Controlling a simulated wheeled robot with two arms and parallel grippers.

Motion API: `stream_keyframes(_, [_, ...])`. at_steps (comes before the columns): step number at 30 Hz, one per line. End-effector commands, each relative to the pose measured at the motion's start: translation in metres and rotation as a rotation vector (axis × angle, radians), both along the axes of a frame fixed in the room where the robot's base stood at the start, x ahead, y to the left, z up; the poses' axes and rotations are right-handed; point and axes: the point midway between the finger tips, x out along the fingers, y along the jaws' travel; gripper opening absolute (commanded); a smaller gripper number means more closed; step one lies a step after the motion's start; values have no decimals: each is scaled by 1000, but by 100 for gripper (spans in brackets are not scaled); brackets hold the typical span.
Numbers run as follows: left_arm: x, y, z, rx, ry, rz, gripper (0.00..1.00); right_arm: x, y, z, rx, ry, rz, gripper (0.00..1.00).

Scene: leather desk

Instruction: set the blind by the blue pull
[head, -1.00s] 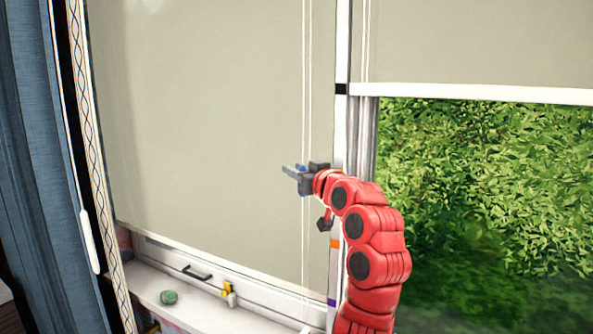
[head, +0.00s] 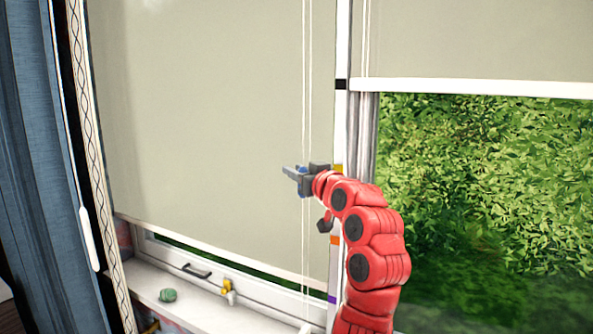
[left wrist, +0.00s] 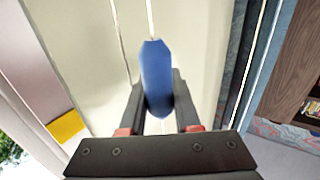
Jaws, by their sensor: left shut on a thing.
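My left gripper (head: 294,173) is at the cords in front of the left blind, close to the white post. It is shut on the blue pull (left wrist: 156,76), which stands between the two fingers in the left wrist view. In the head view the pull is mostly hidden by the gripper. The beige left blind (head: 210,120) covers most of its window. Its lower edge hangs a little above the bottom of the pane, with a thin strip of green below it. My right gripper is not in view.
The white post (head: 342,130) carries black, yellow, orange and purple marks. A second blind (head: 480,40) to the right is much higher. A green round object (head: 168,295) lies on the sill, near a yellow-and-white latch (head: 228,290). A blue curtain (head: 30,150) hangs at far left.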

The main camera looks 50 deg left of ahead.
Motion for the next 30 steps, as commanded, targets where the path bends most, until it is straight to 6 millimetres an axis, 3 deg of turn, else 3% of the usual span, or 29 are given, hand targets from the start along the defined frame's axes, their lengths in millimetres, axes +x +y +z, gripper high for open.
stream_keyframes(18, [1, 0, -150, 0, 4, 0, 0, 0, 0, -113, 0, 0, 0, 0])
stream_keyframes(23, [0, 0, -167, 0, 3, 1, 0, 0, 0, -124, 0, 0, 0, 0])
stream_keyframes(30, [0, 0, -167, -1, 1, 1, 0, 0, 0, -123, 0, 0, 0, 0])
